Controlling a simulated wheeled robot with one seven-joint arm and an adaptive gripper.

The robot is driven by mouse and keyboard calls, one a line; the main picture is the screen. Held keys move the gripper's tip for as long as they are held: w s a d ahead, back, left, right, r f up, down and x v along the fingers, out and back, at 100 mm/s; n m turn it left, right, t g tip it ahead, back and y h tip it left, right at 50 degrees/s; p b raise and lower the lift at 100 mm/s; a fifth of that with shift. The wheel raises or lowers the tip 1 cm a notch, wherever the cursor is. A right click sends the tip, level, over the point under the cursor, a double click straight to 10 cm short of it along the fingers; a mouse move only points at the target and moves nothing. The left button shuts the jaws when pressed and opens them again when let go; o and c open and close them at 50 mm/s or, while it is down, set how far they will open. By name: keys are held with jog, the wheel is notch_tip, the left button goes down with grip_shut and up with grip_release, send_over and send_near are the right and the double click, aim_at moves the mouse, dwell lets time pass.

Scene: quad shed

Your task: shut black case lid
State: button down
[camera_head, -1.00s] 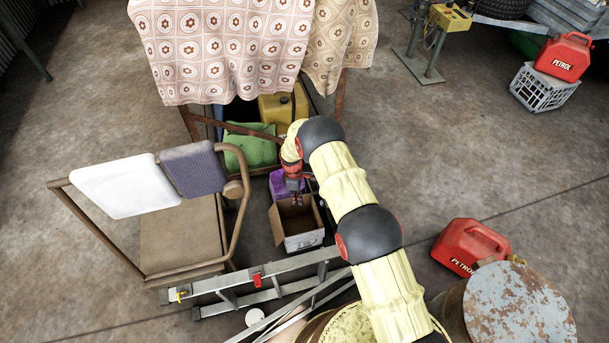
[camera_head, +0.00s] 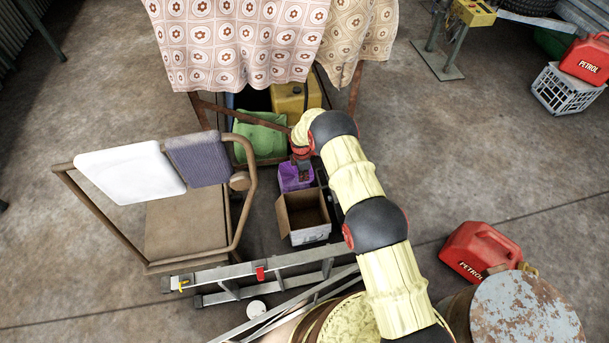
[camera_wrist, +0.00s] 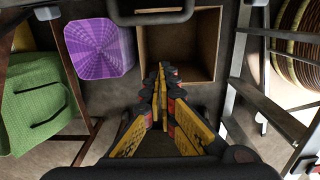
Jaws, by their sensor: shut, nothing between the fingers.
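My gripper (camera_head: 304,167) is shut and empty, pointing down in front of the purple container in the head view. In the wrist view its yellow and black fingers (camera_wrist: 160,85) meet at the tips, seen over the near edge of an open cardboard box. A dark object (camera_head: 332,202), which may be the black case, shows as a narrow strip between the cardboard box and my arm. My arm hides most of it. I cannot tell its lid's angle or whether my gripper touches it.
The open cardboard box (camera_head: 304,235) stands beside the purple container (camera_head: 290,180). A green bag (camera_head: 262,139) and yellow can (camera_head: 290,98) are under the cloth-covered table (camera_head: 240,50). A metal ladder (camera_head: 225,277) lies in front, a trolley (camera_head: 190,225) left, a red petrol can (camera_head: 475,250) right.

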jog(key=d+f+b, duration=0.2)
jog(key=f, duration=0.1)
jog(key=d+f+b, duration=0.1)
jog(key=shift+w+d+f, duration=0.2)
jog(key=shift+w+d, duration=0.15)
jog(key=shift+d, duration=0.05)
jog(key=shift+d+r, duration=0.1)
jog(key=shift+d, duration=0.05)
